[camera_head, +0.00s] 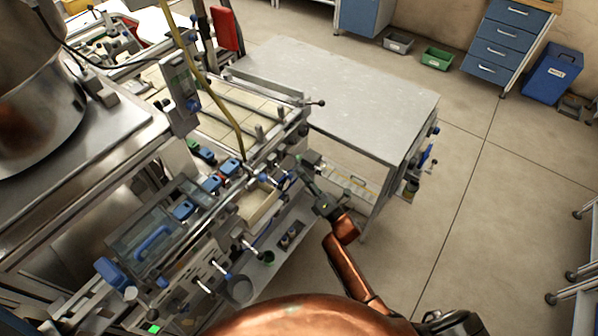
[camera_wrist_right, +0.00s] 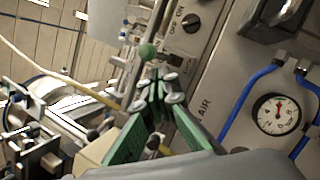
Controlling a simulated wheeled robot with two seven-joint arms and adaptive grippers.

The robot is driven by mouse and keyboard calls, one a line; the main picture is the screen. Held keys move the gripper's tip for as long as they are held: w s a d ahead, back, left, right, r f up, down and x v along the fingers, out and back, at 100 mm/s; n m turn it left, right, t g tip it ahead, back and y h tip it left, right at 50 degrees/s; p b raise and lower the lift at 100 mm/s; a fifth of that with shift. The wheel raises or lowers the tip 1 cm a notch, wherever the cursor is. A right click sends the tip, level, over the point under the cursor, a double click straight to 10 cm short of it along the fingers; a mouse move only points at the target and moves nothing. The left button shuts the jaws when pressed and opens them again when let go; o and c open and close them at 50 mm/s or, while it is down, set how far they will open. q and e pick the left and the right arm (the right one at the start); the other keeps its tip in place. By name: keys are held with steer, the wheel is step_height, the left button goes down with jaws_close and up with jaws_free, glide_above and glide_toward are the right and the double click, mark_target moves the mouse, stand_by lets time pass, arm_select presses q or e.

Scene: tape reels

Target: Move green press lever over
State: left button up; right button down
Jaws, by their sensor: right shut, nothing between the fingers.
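The green ball knob (camera_wrist_right: 147,51) of a lever shows in the right wrist view, just beyond my fingertips, on a thin metal rod. My right gripper (camera_wrist_right: 160,84) has green fingers that come together at the tips; it is shut and empty. The tips look close to the knob and rod, but I cannot tell whether they touch. In the head view my right gripper (camera_head: 303,173) reaches up to the right end of the machine's front. The lever is too small to make out there. My left gripper is not in view.
A gauge (camera_wrist_right: 277,113) with blue hoses and a panel with a black dial (camera_wrist_right: 191,22) are close by. A yellow cable (camera_head: 212,88) hangs over the machine. A grey table (camera_head: 350,90) stands behind my right gripper.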

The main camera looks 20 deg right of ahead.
steer(key=v, duration=1.2)
steer(key=shift+f, duration=0.1)
steer(key=s+d+f+m+g+h, duration=0.1)
steer(key=d+f+m+h, duration=0.2)
steer(key=f, duration=0.6)
steer(key=s+f+m+g+h, duration=0.1)
steer(key=f+m+g+h, duration=0.1)
steer(key=f+m, duration=0.45)
steer(key=s+d+f+m+g+h, duration=0.25)
steer(key=s+f, duration=0.35)
steer(key=f, duration=0.6)
steer(key=s+d+f+m+g+h, duration=0.1)
steer(key=s+f+m+g, duration=0.4)
steer(key=f, duration=0.6)
steer(key=s+d+f+m+g, duration=0.1)
steer(key=s+f+m+g, duration=0.2)
steer(key=s, duration=1.1)
steer(key=s+f+m+g, duration=0.3)
steer(key=s+f, duration=0.7)
steer(key=s, duration=0.4)
steer(key=s+d+f+m+g+h, duration=0.1)
steer(key=s+f+m+g, duration=0.2)
steer(key=s, duration=1.1)
step_height(320, 180, down, 4)
steer(key=shift+d+f+m, duration=0.15)
steer(key=shift+d+m, duration=0.2)
steer(key=shift+m, duration=0.65)
